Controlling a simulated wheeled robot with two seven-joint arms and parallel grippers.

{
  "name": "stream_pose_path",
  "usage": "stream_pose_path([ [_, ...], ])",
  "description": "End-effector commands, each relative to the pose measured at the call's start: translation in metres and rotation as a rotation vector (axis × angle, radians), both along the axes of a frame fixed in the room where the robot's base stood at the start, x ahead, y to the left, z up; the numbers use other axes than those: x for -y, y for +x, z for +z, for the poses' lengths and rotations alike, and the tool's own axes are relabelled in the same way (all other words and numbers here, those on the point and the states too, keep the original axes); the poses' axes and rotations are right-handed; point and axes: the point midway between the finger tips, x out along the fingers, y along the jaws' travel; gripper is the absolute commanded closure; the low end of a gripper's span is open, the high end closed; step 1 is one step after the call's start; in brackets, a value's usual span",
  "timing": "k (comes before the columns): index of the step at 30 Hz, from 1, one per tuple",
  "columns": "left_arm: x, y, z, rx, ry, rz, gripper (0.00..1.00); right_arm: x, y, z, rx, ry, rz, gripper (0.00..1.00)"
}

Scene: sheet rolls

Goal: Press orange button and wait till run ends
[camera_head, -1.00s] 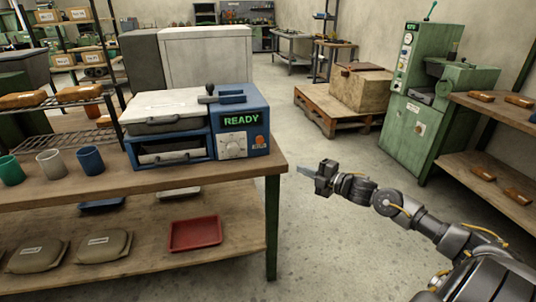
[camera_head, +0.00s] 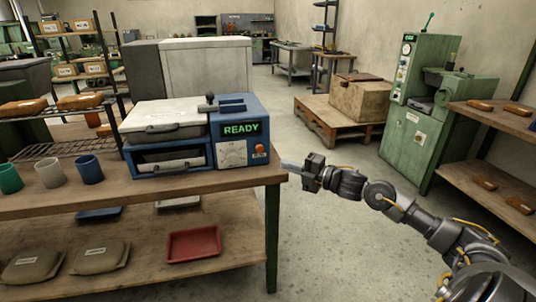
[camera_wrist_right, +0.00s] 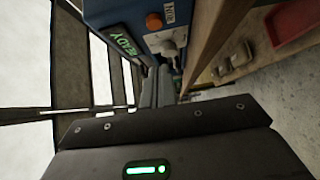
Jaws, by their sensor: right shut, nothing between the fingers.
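The blue machine (camera_head: 228,155) stands on the wooden bench, its green display (camera_head: 240,129) reading READY. The orange button (camera_head: 260,149) is on its front face at the right, beside a white dial panel (camera_head: 232,153). My right gripper (camera_head: 287,166) is shut and empty, just right of the machine, its fingertips pointing left a little below the button's height in the picture and apart from it. In the right wrist view the orange button (camera_wrist_right: 154,21) shows at the top, with the fingers (camera_wrist_right: 157,92) below it. My left gripper is not in view.
The wooden bench (camera_head: 180,192) has its right edge below my right gripper. Green, white and blue cups (camera_head: 88,169) stand at its left. A red tray (camera_head: 193,244) lies on the lower shelf.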

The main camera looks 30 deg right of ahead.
Motion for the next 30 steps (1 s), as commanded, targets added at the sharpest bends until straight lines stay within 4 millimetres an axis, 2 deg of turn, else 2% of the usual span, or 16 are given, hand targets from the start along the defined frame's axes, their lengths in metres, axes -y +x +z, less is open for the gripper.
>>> stream_pose_path([
  [11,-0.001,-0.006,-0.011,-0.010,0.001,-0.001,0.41,-0.031,0.065,0.003,0.002,0.002,0.001,1.00],
  [15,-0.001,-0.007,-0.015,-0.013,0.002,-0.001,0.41,-0.022,0.084,0.002,0.000,0.001,-0.001,1.00],
  [21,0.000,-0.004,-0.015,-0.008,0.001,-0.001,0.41,-0.017,0.097,0.000,0.000,0.001,0.000,1.00],
  [30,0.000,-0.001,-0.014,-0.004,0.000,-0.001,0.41,-0.016,0.098,0.000,-0.001,0.000,0.000,1.00],
])
